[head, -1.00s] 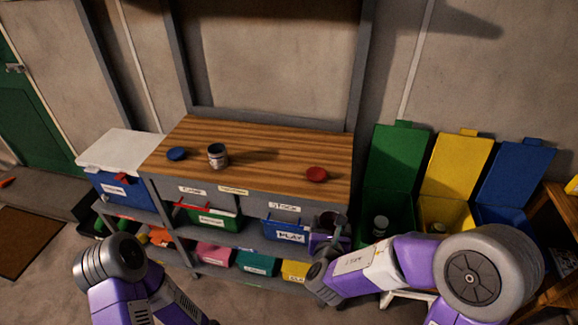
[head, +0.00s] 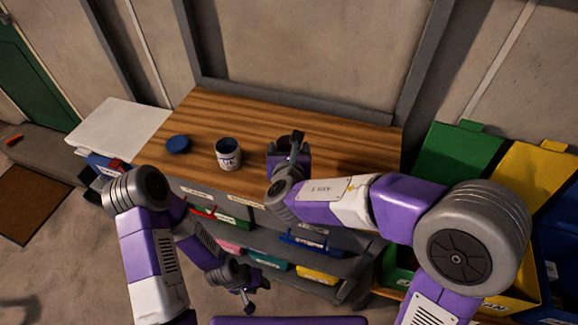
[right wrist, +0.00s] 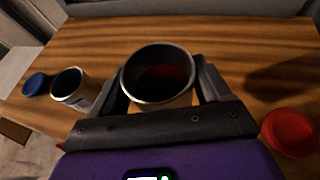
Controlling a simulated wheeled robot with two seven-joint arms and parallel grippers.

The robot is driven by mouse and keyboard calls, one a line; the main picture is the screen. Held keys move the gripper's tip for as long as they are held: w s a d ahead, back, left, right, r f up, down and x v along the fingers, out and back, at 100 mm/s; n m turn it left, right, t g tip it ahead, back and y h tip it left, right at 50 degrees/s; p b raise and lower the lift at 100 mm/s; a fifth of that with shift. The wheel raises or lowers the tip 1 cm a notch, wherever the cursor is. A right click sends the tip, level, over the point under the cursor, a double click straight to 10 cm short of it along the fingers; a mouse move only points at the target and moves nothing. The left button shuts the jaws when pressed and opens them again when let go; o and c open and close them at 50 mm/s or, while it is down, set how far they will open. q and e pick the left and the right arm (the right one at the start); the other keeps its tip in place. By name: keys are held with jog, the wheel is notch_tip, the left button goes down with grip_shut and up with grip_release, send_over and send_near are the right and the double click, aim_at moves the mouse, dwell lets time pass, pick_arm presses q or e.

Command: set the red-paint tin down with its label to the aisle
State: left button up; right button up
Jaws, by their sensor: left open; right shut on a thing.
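The red-paint tin (right wrist: 158,72), an open tin with dark red paint inside, stands upright between the fingers of my right gripper (right wrist: 165,92). In the head view my right gripper (head: 289,152) is at the bench's front part, and its fingers and wrist largely cover the tin. I cannot tell whether the tin's base touches the wood. Its label side is not readable. My left gripper (head: 249,298) is open and empty, low in front of the shelves. The wooden bench top (head: 330,120) lies beneath and behind the tin.
A blue-paint tin (head: 228,160) with a white label and a blue lid (head: 178,144) are left of the held tin. A red lid (right wrist: 290,132) lies to its right in the wrist view. Green (head: 455,150) and yellow (head: 535,180) bins stand right of the bench. The bench's back is clear.

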jog(key=shift+f+b, duration=1.1)
jog(key=shift+f, duration=1.95)
jog(key=shift+f, duration=0.15)
jog(key=o, duration=0.7)
jog(key=shift+f, duration=0.1)
jog(key=o, duration=0.4)
